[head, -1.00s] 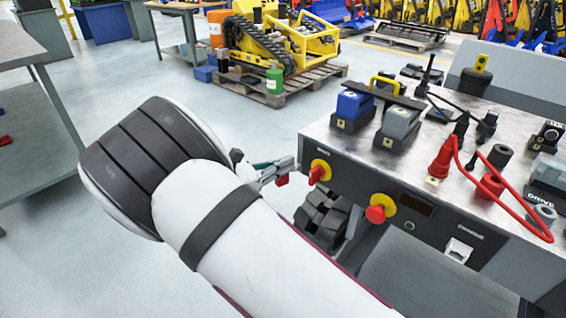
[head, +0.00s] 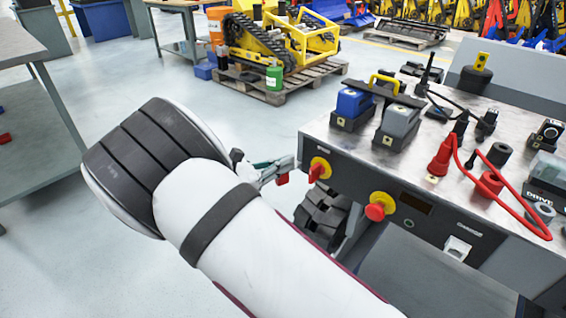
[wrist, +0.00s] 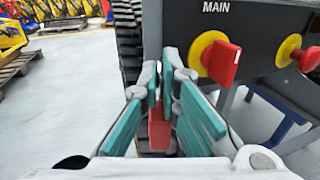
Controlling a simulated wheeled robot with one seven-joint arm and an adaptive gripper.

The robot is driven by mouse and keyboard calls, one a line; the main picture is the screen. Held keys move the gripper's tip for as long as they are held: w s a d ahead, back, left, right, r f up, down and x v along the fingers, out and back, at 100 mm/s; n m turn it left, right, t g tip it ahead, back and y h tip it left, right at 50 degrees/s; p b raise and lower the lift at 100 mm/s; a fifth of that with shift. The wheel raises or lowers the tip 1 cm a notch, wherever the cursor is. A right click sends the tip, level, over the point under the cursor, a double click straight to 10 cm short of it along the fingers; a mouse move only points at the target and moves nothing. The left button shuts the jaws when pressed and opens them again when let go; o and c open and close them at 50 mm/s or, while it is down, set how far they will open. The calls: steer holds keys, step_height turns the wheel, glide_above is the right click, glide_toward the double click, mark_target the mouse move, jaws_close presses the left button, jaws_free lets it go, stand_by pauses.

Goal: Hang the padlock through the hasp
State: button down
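A red padlock (wrist: 159,130) sits between the teal finger pads of my gripper (wrist: 163,100) in the wrist view. In the head view the red padlock (head: 282,179) shows at the end of my gripper (head: 270,172), just left of the console. My gripper is shut on it; the shackle is not clear. The MAIN switch, a red handle on a yellow disc, is on the console front (wrist: 222,62), up and right of the fingers. It also shows in the head view (head: 319,169), close right of the padlock. I cannot make out a separate hasp.
A second red knob on yellow, the red button (head: 376,211), sticks out of the console front (head: 440,225) further right. Black tracks (head: 322,215) stand below the console. A grey bench (head: 45,135) is at the left. The floor between is clear.

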mark_target(277, 180)
steer(key=shift+f, duration=0.2)
steer(key=shift+s+f, duration=0.15)
steer(key=shift+f, duration=0.5)
steer(key=shift+d+f+b, duration=0.15)
steer(key=shift+f+b, duration=0.65)
steer(key=shift+f, duration=0.5)
stand_by(0.5)
steer(key=c, duration=1.7)
jaws_free()
steer(key=shift+m+h, duration=0.3)
steer(key=shift+h, duration=0.1)
steer(key=s+a+r, duration=0.1)
steer(key=s+a, duration=0.1)
steer(key=a, duration=0.1)
steer(key=s+a+r, duration=0.1)
steer(key=s+a, duration=0.1)
steer(key=a, duration=0.2)
steer(key=s+a+r, duration=0.1)
steer(key=s+a, duration=0.1)
steer(key=a, duration=0.1)
steer(key=shift+s+a+r, duration=0.1)
steer(key=shift+s+a, duration=0.05)
steer(key=shift+a, duration=0.2)
steer(key=shift+d+r, duration=0.1)
